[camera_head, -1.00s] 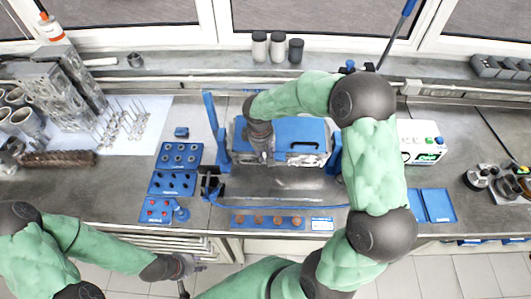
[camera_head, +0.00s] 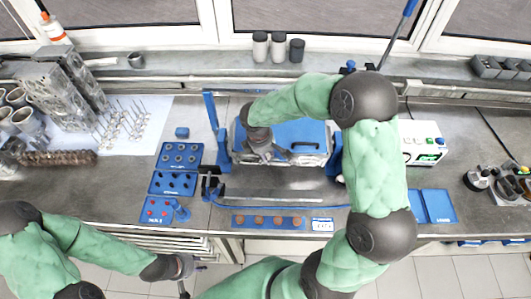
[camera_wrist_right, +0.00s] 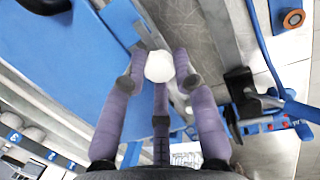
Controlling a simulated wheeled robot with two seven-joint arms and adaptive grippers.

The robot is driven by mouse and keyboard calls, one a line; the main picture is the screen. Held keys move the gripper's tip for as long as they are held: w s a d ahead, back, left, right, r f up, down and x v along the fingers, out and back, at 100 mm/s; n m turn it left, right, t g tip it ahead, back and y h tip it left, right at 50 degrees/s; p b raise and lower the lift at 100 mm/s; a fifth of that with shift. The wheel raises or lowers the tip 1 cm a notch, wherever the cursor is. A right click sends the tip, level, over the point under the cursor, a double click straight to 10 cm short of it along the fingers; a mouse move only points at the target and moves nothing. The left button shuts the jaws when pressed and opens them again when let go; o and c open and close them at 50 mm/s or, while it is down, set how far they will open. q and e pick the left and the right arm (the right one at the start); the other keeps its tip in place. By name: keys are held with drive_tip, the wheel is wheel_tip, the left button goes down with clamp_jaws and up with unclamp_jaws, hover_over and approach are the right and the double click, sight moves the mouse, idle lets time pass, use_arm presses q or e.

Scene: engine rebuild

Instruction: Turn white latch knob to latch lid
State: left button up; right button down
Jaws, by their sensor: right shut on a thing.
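The white latch knob (camera_wrist_right: 160,66) sits between the fingertips of my right gripper (camera_wrist_right: 160,78) in the right wrist view. That gripper is shut on it. In the head view my right gripper (camera_head: 268,154) is at the front left of the blue lid (camera_head: 300,132), and the knob is hidden there. The lid lies flat on its box and has a dark handle on its front right. The lid also shows in the right wrist view (camera_wrist_right: 85,40). My left gripper (camera_head: 187,267) is low, in front of the bench and away from the lid; its finger opening is unclear.
Blue posts (camera_head: 212,125) stand left of the box. Blue trays (camera_head: 180,155) lie further left, and a blue strip with brown round parts (camera_head: 240,220) lies in front. A white device (camera_head: 420,142) stands at right. My right arm hides part of the bench.

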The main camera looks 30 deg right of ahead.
idle(0.5)
drive_tip(key=c, duration=1)
unclamp_jaws()
drive_tip(key=shift+d, duration=0.1)
drive_tip(key=shift+r, duration=0.15)
drive_tip(key=r, duration=0.3)
drive_tip(key=a+r, duration=0.1)
drive_tip(key=r, duration=0.3)
drive_tip(key=a+r, duration=0.1)
drive_tip(key=r, duration=0.3)
drive_tip(key=shift+s+a+r, duration=0.2)
drive_tip(key=shift+s+r, duration=0.05)
drive_tip(key=shift+s, duration=0.05)
